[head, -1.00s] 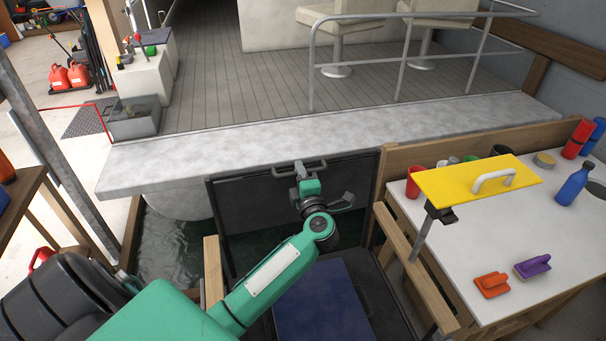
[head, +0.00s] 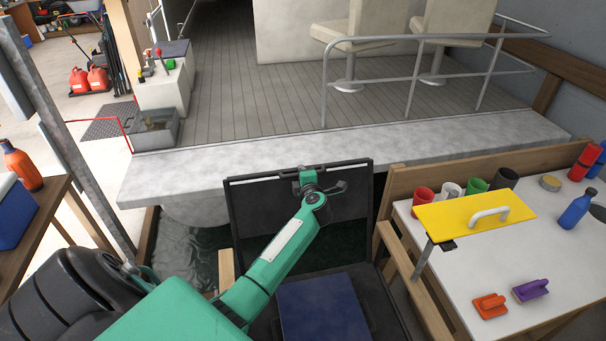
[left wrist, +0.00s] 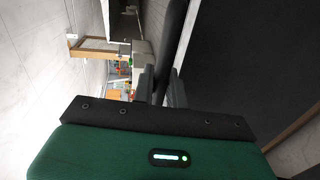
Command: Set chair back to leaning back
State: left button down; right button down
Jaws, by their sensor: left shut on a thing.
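The chair (head: 385,265) stands at the lower middle of the head view, facing me. It has a dark back panel (head: 345,225), wooden armrests and a blue pad (head: 322,308) on the seat. My left gripper (head: 309,182) is at the top middle of the back and shut on its top edge bar; my wrist hides part of that bar. In the left wrist view, the fingers (left wrist: 164,88) close around a dark bar (left wrist: 176,35), with the dark back panel filling the right side. The exact tilt of the back is hard to judge. My right gripper is not in view.
A pale ledge (head: 420,150) and railed deck lie behind the chair, with water below at left. A white table (head: 450,285) at right holds a yellow float (head: 465,222), brushes, cups and bottles. A wooden bench (head: 45,225) stands at left.

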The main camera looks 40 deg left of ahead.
pick_arm(q)
jog(key=shift+a+r, duration=0.1)
jog(key=c, duration=1.5)
grip_release()
jog(key=shift+w, duration=0.1)
jog(key=shift+c, duration=0.2)
jog(key=shift+o, duration=0.3)
jog(key=shift+w+a+f, duration=0.1)
jog(key=shift+a+f, duration=0.05)
jog(key=shift+f, duration=0.05)
